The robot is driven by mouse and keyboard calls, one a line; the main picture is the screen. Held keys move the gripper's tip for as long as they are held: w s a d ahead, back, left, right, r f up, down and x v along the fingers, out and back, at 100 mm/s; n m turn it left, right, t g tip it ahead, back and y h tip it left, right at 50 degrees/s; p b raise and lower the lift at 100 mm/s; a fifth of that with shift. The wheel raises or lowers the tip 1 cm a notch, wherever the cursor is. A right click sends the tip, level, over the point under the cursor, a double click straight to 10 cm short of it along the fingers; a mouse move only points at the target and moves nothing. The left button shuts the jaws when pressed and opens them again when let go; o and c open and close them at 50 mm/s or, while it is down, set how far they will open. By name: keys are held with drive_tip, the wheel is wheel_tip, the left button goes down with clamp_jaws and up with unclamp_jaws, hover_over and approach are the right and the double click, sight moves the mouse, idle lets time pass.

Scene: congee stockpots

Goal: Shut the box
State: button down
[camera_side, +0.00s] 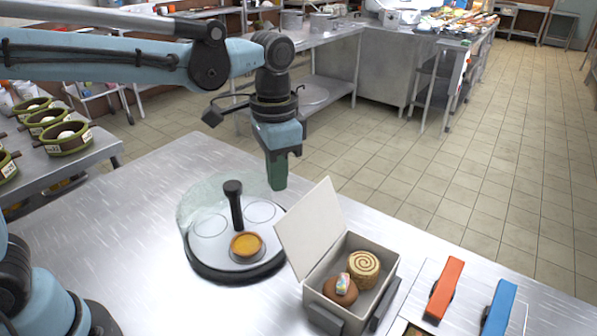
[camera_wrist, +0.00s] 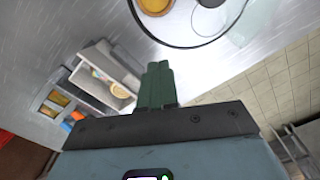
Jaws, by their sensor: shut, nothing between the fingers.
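The box (camera_side: 376,306) is light grey and stands on the metal table at the lower middle of the side view. Its lid (camera_side: 309,226) stands open, tilted up and back on the left side. Inside lie a spiral-topped round pastry (camera_side: 364,266) and a brown round pastry with a pale topping (camera_side: 340,288). The box also shows at the left of the wrist view (camera_wrist: 92,92). My gripper (camera_side: 278,186) is shut and empty. It points down above the table, up and behind the lid in the side view, apart from the box.
A round tray with a black rim (camera_side: 236,276), a dark post and a small orange bowl (camera_side: 246,244) stands left of the box. Orange (camera_side: 444,289) and blue (camera_side: 499,308) handled items lie to its right. The table (camera_side: 120,240) is bare at left.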

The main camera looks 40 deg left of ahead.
drive_tip(key=shift+f, duration=0.1)
drive_tip(key=shift+f, duration=2.1)
drive_tip(key=shift+d, duration=0.1)
drive_tip(key=shift+d, duration=4.15)
wheel_tip(320, 180, up, 7)
drive_tip(key=shift+a, duration=0.15)
